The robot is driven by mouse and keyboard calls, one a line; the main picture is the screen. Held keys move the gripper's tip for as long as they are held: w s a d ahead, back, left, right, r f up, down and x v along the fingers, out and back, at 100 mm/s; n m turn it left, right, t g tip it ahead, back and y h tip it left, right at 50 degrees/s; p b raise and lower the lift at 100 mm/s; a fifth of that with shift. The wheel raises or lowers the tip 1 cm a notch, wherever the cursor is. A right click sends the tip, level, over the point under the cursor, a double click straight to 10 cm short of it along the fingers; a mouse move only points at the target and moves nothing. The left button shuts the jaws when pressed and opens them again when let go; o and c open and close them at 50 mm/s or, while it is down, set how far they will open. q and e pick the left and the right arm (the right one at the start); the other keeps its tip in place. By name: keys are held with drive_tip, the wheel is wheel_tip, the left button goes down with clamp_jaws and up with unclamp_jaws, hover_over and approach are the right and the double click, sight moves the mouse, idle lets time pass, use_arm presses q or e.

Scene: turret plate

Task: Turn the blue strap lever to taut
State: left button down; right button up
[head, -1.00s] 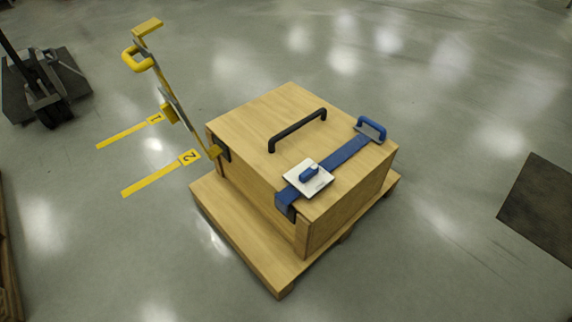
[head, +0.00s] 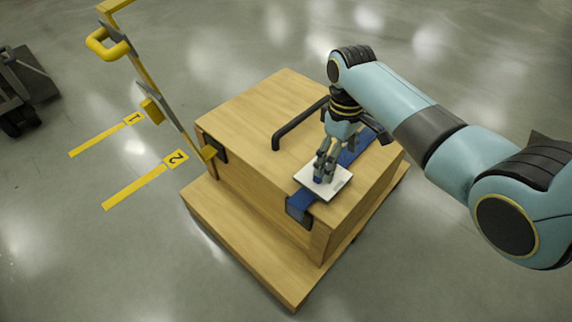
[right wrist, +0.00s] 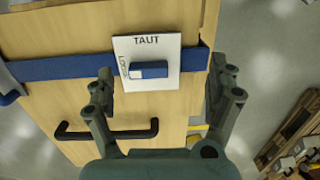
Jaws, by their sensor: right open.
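The blue strap lever (right wrist: 149,70) sits on a white plate (right wrist: 165,47) in the right wrist view. The plate reads TAUT along one edge and LOOSE along another. The lever lies lengthwise in line with the blue strap (right wrist: 60,67), its pale end toward the LOOSE lettering. In the head view the white plate (head: 336,186) lies on the wooden crate's lid, with the lever mostly hidden by my fingers. My right gripper (head: 325,172) points down over the plate. In the right wrist view its open fingers (right wrist: 165,88) stand either side of the lever, apart from it. My left gripper is out of view.
A black handle (head: 292,128) stands on the wooden crate (head: 240,112) near the plate. A yellow-handled lever post (head: 145,80) rises at the crate's left. Floor strips marked 1 (head: 105,136) and 2 (head: 140,183) lie left of the crate. The floor in front is clear.

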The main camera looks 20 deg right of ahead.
drive_tip(key=w+r+t, duration=0.1)
drive_tip(key=w+r, duration=0.1)
drive_tip(key=w, duration=0.2)
wheel_tip(320, 180, down, 6)
drive_tip(key=b, duration=0.3)
drive_tip(key=shift+w+r, duration=0.15)
drive_tip(key=shift+r, duration=0.1)
wheel_tip(320, 180, down, 5)
drive_tip(key=b, duration=0.2)
drive_tip(key=shift+r+b, duration=0.15)
drive_tip(key=shift+b, duration=0.25)
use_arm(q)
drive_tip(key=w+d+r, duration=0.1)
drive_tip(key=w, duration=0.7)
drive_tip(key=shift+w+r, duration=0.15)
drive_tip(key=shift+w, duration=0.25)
use_arm(e)
drive_tip(key=c, duration=1.2)
